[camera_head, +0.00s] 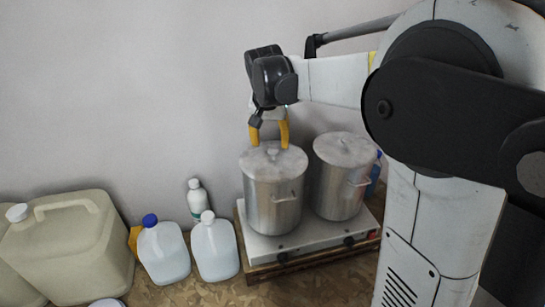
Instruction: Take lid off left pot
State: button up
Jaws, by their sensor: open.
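The left pot (272,203) is a tall metal pot with a side handle, standing upright on a flat two-place cooker. Its lid (262,166) is on it, with a small knob (273,153) in the middle. My gripper (269,143), with yellow fingers, points down right above this lid. Its fingers are apart, and the knob appears between or just below their tips; I cannot tell whether they touch it. The right pot (337,193) stands beside it with its own lid (345,149) on.
The cooker (262,247) rests on a wooden board. Left of it stand jugs with a white cap (215,247) and a blue cap (163,252), a small white bottle (197,198) and a large beige canister (68,246). A wall is close behind.

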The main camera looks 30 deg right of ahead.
aim_at(274, 149)
jog(key=x, duration=0.3)
jog(key=p+x, duration=0.1)
jog(key=x, duration=0.1)
jog(key=shift+s+d, duration=0.1)
jog(key=shift+d, duration=0.2)
jog(key=shift+s+r, duration=0.1)
jog(key=shift+s, duration=0.05)
jog(key=c, duration=0.4)
grip_shut()
jog(key=shift+r, duration=0.1)
jog(key=shift+r, duration=0.3)
jog(key=r, duration=0.2)
jog(key=r+b, duration=0.1)
jog(key=shift+s+d+r, duration=0.2)
jog(key=shift+s+r, duration=0.15)
jog(key=s+d+r+b, duration=0.1)
jog(key=s+d+r, duration=0.3)
jog(key=s, duration=0.6)
jog(key=shift+r, duration=1.2)
